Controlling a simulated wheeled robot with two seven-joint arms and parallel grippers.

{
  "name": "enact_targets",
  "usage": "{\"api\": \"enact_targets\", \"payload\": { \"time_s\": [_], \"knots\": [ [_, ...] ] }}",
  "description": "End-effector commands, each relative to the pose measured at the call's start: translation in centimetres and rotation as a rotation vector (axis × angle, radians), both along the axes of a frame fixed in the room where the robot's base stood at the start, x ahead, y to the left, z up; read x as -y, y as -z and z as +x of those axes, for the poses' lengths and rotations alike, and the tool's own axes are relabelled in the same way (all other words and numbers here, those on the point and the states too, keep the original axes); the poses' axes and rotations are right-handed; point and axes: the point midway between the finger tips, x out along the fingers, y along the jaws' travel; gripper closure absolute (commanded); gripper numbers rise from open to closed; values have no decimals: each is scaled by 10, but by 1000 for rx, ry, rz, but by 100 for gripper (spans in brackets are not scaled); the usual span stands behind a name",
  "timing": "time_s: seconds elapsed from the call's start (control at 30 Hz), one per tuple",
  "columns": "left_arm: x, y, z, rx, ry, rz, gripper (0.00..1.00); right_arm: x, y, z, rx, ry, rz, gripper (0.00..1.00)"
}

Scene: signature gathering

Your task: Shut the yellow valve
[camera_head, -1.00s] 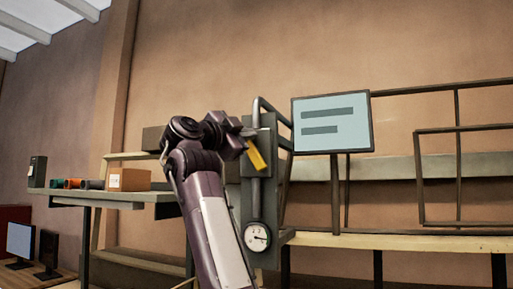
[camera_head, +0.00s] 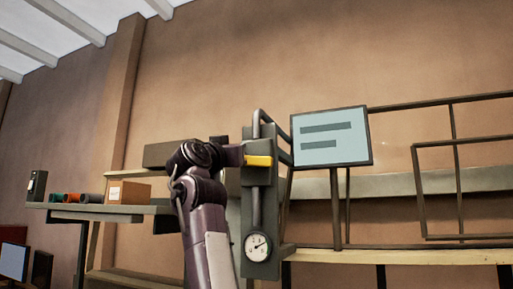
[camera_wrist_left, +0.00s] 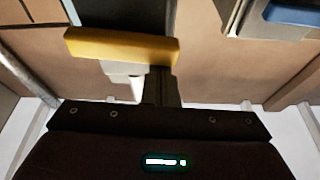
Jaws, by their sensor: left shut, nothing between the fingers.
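The yellow valve handle (camera_head: 258,161) lies about level across the vertical pipe on the grey panel (camera_head: 262,215). It also shows in the wrist view as a yellow bar (camera_wrist_left: 120,46) just ahead of my gripper. My left gripper (camera_head: 238,155) is shut and empty, close to the left end of the handle. I cannot tell whether it touches the handle. A round white gauge (camera_head: 257,247) sits on the panel below the valve. My right gripper is not in view.
A screen (camera_head: 331,137) on a post stands right of the panel. A metal railing (camera_head: 450,150) runs further right. A shelf (camera_head: 100,209) at left holds a cardboard box (camera_head: 128,193) and coloured cylinders. A curved pipe rises above the valve.

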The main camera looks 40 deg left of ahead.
Motion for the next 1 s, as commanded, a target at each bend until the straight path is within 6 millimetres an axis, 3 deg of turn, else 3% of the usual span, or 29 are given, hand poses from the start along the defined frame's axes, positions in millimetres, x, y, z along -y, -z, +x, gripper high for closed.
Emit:
{"api": "enact_targets", "payload": {
  "time_s": [0.33, 1.0],
  "knots": [
    [-2, 5, 0, 23, 1, -107, 100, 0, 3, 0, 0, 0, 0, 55],
    [-1, -1, 2, 25, 1, -119, 100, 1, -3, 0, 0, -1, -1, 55]
  ]
}}
